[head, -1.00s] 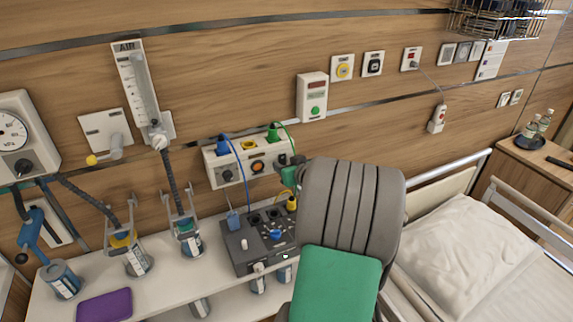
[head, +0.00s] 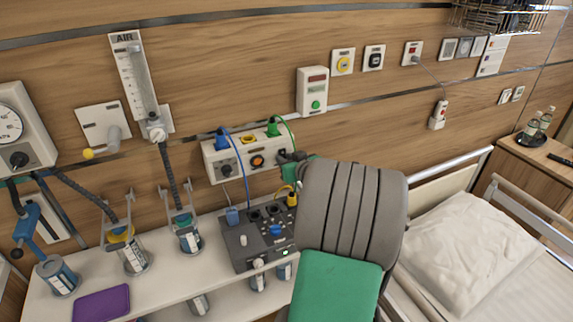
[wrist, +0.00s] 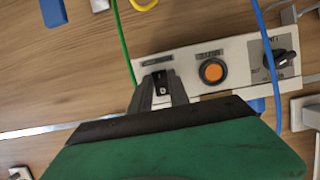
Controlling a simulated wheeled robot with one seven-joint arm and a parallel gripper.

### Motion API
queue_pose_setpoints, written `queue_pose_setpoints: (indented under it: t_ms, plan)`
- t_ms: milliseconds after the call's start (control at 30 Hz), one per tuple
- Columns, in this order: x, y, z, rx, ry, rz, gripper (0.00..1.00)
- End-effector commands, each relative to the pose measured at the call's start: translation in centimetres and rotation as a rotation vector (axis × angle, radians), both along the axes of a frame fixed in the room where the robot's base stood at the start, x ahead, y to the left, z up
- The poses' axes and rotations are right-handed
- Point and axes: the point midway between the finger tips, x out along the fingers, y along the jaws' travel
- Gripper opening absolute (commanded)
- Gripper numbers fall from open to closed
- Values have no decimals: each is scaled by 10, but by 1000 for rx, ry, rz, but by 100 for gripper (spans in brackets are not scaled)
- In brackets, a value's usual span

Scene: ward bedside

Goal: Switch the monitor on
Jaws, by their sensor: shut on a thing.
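A white control panel (head: 222,165) is fixed to the wall, with a dark knob (head: 225,170), an orange button (head: 257,161) and a small switch at its right end. In the wrist view the panel (wrist: 236,72) shows the orange button (wrist: 212,71), the knob (wrist: 274,59) and the black switch (wrist: 161,84). My gripper (wrist: 163,88) is at this switch, its fingers shut around it. In the head view my green and grey arm hides part of the panel's right end. No screen clearly labelled as the monitor is visible.
A dark control box (head: 240,247) with knobs and a small light stands on the white shelf (head: 180,285) below. Blue and green cables (wrist: 122,45) run close to my gripper. The bed (head: 470,240) is on the right.

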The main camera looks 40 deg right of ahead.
Motion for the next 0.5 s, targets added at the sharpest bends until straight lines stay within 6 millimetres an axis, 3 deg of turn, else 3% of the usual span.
queue_pose_setpoints:
  t_ms: [33,100,500]
  plan:
    - [0,-1,-12,-10,-25,-2,0]
    - [0,-1,-13,-22,-61,-1,0]
    - [0,-1,-9,-65,-205,-1,0]
